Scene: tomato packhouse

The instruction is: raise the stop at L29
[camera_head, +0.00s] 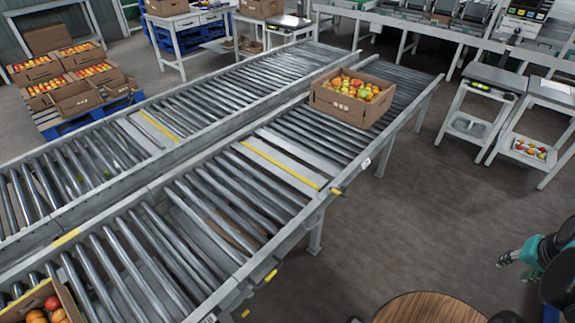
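Two roller conveyors run side by side. The near conveyor (183,208) has a flat pale plate with a yellow-edged bar (284,168) across its rollers, which may be a stop. A small yellow handle (336,191) sits on the near rail beside it. More yellow handles, one at the lower rail (271,275), are nearer to me. White tags, such as one on the rail (366,162), are too small to read, so I cannot tell which stop is L29. My gripper (512,262) is at the lower right, well away from the conveyor; its fingers are unclear.
A carton of tomatoes (325,101) stands on the near conveyor beyond the barred plate. Another carton (17,308) is at the lower left. A round wooden top (430,308) is at the bottom. Weighing tables (494,77) stand to the right. The floor between (410,210) is clear.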

